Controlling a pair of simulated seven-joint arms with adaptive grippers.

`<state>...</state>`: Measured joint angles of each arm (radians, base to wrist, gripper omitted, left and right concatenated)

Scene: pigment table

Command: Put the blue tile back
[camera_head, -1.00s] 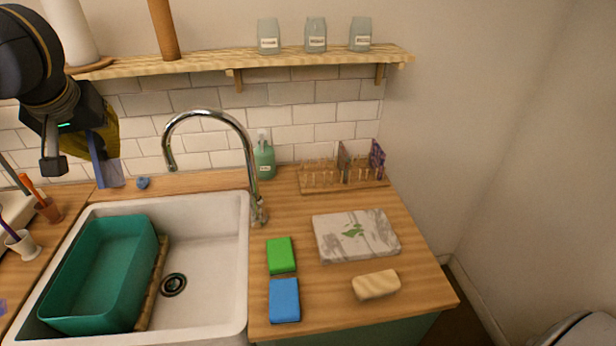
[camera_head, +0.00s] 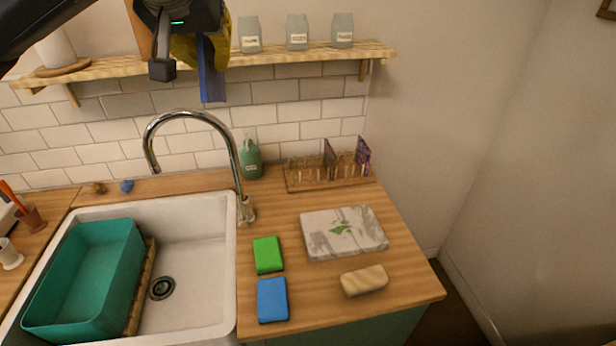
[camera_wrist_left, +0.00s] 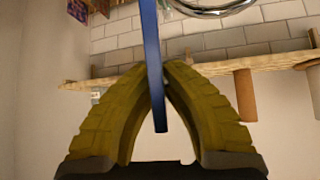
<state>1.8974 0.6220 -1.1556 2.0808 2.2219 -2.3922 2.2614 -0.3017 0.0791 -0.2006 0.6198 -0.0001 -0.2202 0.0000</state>
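The blue tile (camera_head: 212,82) is a thin flat slab hanging upright from my left gripper (camera_head: 203,58), high in front of the wall by the shelf. In the left wrist view, the yellow fingers (camera_wrist_left: 157,78) close on the blue tile (camera_wrist_left: 151,35), seen edge-on between them. The wooden rack (camera_head: 310,184) stands on the counter at the back right, below and to the right of the gripper. It has pegs and holds a few dark and purple tiles (camera_head: 362,156) toward its right end. My right gripper is not in view.
The wooden shelf (camera_head: 275,58) with glass jars (camera_head: 297,32) is close to the gripper. The curved tap (camera_head: 190,115) and green soap bottle (camera_head: 250,160) stand left of the rack. A marbled slab (camera_head: 325,240), sponges (camera_head: 268,255) and soap bar (camera_head: 364,281) lie in front.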

